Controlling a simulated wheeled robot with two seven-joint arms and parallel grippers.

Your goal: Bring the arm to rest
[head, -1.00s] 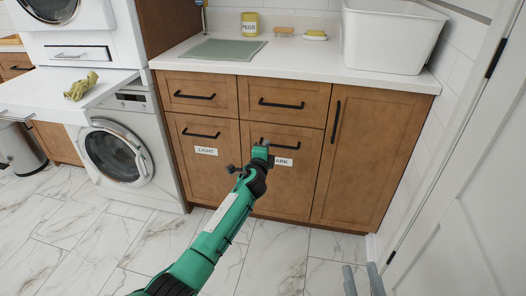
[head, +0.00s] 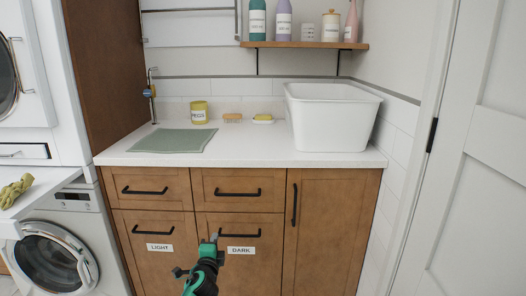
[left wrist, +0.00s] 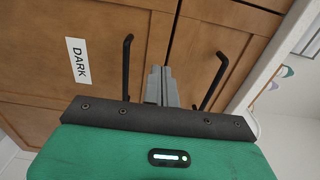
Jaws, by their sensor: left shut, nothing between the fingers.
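My left arm reaches in from the bottom of the head view. Its green and black gripper (head: 213,240) is in front of the drawer marked DARK (head: 240,268), overlapping the left part of that drawer's black handle in the picture. In the left wrist view the two grey fingers (left wrist: 161,86) are together with nothing between them. The DARK label (left wrist: 77,61) is to their left, and black handles show on both sides of them. I cannot tell whether the fingers touch the handle. The drawer looks closed. My right gripper is not in view.
The drawer marked LIGHT (head: 156,270) is closed beside it. The white counter (head: 250,160) above holds a green mat (head: 174,140), a yellow pegs tin (head: 199,112) and a white tub (head: 331,117). A washing machine (head: 60,255) stands left, a white door (head: 480,170) right.

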